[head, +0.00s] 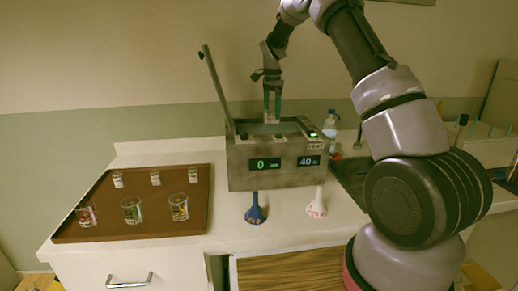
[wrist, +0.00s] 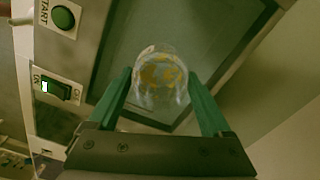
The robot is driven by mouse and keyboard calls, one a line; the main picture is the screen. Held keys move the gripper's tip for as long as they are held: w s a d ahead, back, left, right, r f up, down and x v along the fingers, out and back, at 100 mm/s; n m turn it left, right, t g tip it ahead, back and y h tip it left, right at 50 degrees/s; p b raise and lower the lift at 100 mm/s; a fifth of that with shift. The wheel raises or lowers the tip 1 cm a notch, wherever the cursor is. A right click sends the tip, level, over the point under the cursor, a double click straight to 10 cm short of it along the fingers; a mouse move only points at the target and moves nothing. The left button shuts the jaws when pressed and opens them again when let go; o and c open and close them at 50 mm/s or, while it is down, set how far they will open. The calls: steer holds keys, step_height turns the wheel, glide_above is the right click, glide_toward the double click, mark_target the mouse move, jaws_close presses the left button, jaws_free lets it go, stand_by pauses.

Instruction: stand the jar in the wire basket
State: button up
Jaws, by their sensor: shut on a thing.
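My gripper (head: 272,104) points down over the open top of the steel bath (head: 240,165). In the wrist view, my gripper (wrist: 160,82) has its green fingers shut on a clear glass jar (wrist: 160,72) with yellow-orange contents. The jar sits between the fingertips above the bath's dark grey opening (wrist: 205,40). I cannot make out the wire basket in either view.
A blue funnel-shaped item (head: 255,210) and a white one (head: 317,205) stand before the bath.

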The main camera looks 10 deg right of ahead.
steer(key=f, duration=0.8)
steer(key=shift+w+a, duration=0.25)
steer(key=shift+a, duration=0.05)
steer(key=shift+f, duration=2)
steer(key=o, duration=1.4)
steer(key=shift+f, duration=0.15)
steer(key=shift+c, duration=0.2)
